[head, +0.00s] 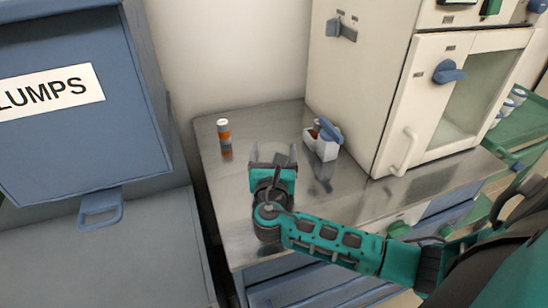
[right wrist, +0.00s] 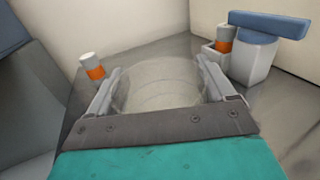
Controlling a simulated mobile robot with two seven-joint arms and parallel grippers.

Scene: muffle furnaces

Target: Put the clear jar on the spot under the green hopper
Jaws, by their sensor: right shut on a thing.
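My right gripper (head: 272,156) is over the steel counter and points away from me toward the back wall. In the right wrist view its fingers (right wrist: 160,88) are shut on the clear jar (right wrist: 160,82), which is see-through and fills the space between them. In the head view the jar is too faint to make out clearly, and I cannot tell whether it touches the counter. No green hopper and no spot under one show in these views. My left gripper is not in view.
A blue hopper (head: 75,150) labelled LUMPS stands at the left. An orange-and-white bottle (head: 223,129) stands at the back left of the steel counter (head: 222,200). A white holder (head: 326,150) with a blue-topped item is right of the gripper, before a white furnace (head: 390,90).

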